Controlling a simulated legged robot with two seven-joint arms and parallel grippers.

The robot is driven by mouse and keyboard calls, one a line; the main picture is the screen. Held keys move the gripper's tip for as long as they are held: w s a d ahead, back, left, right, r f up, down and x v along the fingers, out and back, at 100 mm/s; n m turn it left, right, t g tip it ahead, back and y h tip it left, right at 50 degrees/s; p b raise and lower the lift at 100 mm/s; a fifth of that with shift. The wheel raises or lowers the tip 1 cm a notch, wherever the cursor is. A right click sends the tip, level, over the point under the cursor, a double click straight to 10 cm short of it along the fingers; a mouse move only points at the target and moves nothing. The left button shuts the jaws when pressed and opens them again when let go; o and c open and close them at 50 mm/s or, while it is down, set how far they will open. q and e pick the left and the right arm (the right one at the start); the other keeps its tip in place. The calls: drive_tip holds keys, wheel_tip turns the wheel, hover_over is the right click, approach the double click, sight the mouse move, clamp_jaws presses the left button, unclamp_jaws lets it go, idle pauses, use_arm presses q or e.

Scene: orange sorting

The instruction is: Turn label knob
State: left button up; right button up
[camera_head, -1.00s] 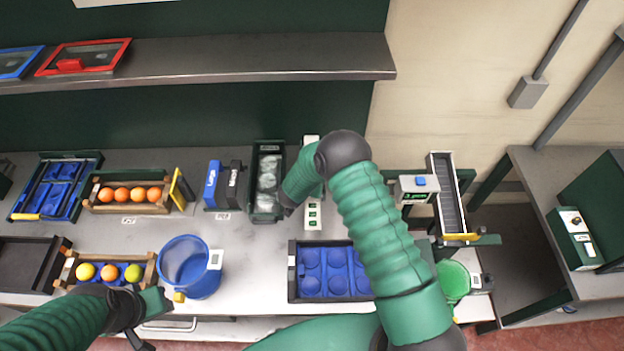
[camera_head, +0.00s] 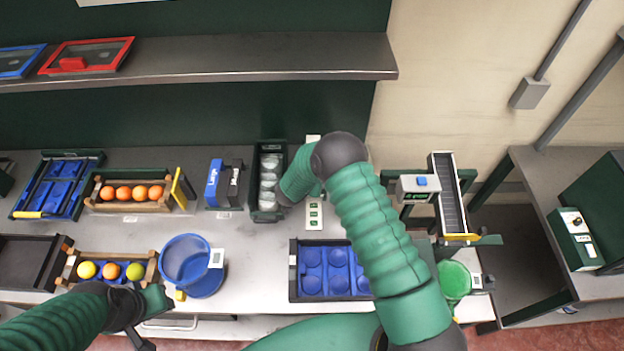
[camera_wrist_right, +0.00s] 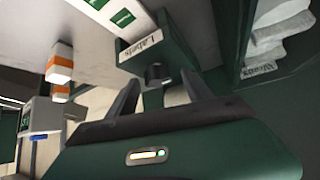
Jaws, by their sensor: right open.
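The label knob (camera_wrist_right: 154,73) is a dark round knob on the face of a green box (camera_wrist_right: 180,50) marked "Labels", which reads upside down in the right wrist view. My right gripper (camera_wrist_right: 160,90) is open, with one finger on each side of the knob. Whether the fingers touch it I cannot tell. In the head view my right gripper (camera_head: 284,196) is beside the dark tray, and my arm hides the knob. My left gripper (camera_head: 150,318) is low at the left, open and empty, close to the blue bucket (camera_head: 188,292).
A dark tray (camera_head: 257,217) with clear items stands left of my right gripper. A white strip with green labels (camera_head: 314,219) lies to its right. A blue-celled tray (camera_head: 293,270) is in front. Fruit crates (camera_head: 88,203) are at left, a small conveyor (camera_head: 447,195) at right.

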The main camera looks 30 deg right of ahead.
drive_tip(key=b+v, duration=0.2)
drive_tip(key=v, duration=1.4)
drive_tip(key=shift+a+r, duration=0.25)
drive_tip(key=shift+a, duration=0.05)
drive_tip(key=shift+s+d, duration=0.1)
